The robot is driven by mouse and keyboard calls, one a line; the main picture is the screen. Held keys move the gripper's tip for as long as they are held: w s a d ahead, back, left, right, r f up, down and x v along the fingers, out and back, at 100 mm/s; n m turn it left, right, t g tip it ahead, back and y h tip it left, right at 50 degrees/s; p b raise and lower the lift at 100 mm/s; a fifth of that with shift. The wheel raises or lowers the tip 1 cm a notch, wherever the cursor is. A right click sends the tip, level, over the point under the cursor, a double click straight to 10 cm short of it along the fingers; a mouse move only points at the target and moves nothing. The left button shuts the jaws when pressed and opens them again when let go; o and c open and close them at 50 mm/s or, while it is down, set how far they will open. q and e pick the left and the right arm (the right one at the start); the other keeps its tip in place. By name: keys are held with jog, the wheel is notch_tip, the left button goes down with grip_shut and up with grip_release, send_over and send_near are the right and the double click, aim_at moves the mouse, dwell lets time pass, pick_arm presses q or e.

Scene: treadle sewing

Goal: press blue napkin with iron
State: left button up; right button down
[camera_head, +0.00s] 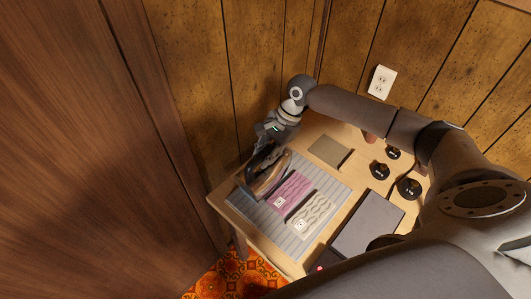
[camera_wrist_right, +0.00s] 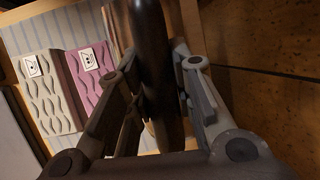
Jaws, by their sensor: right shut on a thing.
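My right gripper (camera_head: 272,133) is shut on the dark handle of the iron (camera_head: 266,172). The iron is at the left end of the grey striped mat (camera_head: 298,240), on the table. In the right wrist view the dark handle (camera_wrist_right: 150,60) stands between the fingers of my right gripper (camera_wrist_right: 160,105). I cannot make out the blue napkin; the iron and gripper cover that end of the mat. A purple napkin (camera_head: 291,192) lies beside the iron, and a beige one (camera_head: 313,215) lies beyond it to the right. My left gripper is not in view.
An olive square (camera_head: 328,150) lies behind the mat. Several round black objects (camera_head: 380,171) and a grey box (camera_head: 367,225) stand on the table's right side. Wood-panelled walls with an outlet (camera_head: 382,82) rise close behind the table.

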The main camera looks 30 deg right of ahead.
jog(key=shift+w+f, duration=0.1)
jog(key=shift+f, duration=0.2)
dwell(0.4)
jog(key=shift+s+f, duration=0.3)
jog(key=shift+f, duration=0.05)
dwell(3.6)
jog(key=r+p, duration=0.1)
jog(key=p, duration=0.1)
jog(key=r+p, duration=0.1)
jog(key=shift+w+r, duration=0.25)
jog(key=shift+r, duration=0.1)
notch_tip(320, 180, up, 6)
jog(key=p, duration=0.7)
jog(key=shift+f, duration=0.1)
dwell(0.4)
